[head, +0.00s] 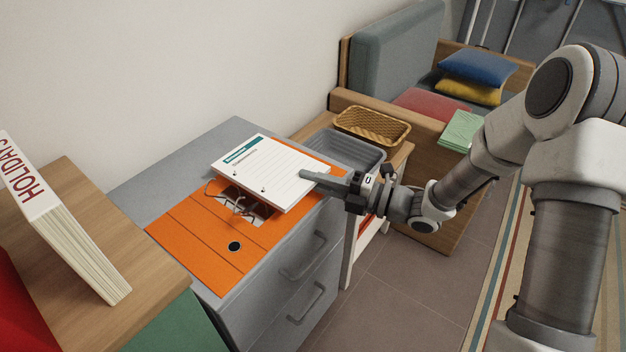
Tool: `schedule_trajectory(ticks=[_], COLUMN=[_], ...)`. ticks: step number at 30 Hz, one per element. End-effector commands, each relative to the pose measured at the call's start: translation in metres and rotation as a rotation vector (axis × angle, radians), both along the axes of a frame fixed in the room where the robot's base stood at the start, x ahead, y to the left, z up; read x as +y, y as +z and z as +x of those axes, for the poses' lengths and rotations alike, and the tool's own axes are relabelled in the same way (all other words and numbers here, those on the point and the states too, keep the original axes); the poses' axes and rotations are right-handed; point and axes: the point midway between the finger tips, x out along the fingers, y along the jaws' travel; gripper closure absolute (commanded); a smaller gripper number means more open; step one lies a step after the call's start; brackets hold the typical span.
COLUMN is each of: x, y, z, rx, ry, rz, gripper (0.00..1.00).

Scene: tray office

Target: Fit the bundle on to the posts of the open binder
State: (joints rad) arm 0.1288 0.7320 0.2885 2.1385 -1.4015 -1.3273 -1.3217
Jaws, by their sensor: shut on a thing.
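The bundle (285,174) is a stack of white printed sheets with a teal heading band and two punched holes along its near-left edge. My gripper (318,178) is shut on the bundle at its right edge. It holds the bundle roughly level over the right part of the open orange binder (192,230). The binder lies open on a grey drawer cabinet. Its metal posts (239,204) stand up from the mechanism, beside the bundle's near-left edge. The holes appear to the right of the posts. The gap between bundle and binder is hard to judge.
A grey tray (343,150) and a wicker basket (372,126) stand behind the cabinet, near a sofa with cushions (477,68). At left, a wooden surface (140,262) bears a book marked HOLIDAYS (75,240). The cabinet's back left top (165,165) is bare.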

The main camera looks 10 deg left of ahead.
Motion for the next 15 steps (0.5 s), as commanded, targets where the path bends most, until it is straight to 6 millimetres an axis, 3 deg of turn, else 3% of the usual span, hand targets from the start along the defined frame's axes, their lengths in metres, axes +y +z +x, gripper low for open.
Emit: schedule_trajectory(ticks=[10, 11, 15], x=[0.0003, 0.0003, 0.0003], y=[-0.0003, -0.0003, -0.0004], z=[0.0, 0.0, 0.0], rx=[-0.001, -0.001, -0.001], ry=[0.0, 0.0, 0.0], rz=[0.002, 0.002, 0.002], gripper=[1.0, 0.8, 0.55])
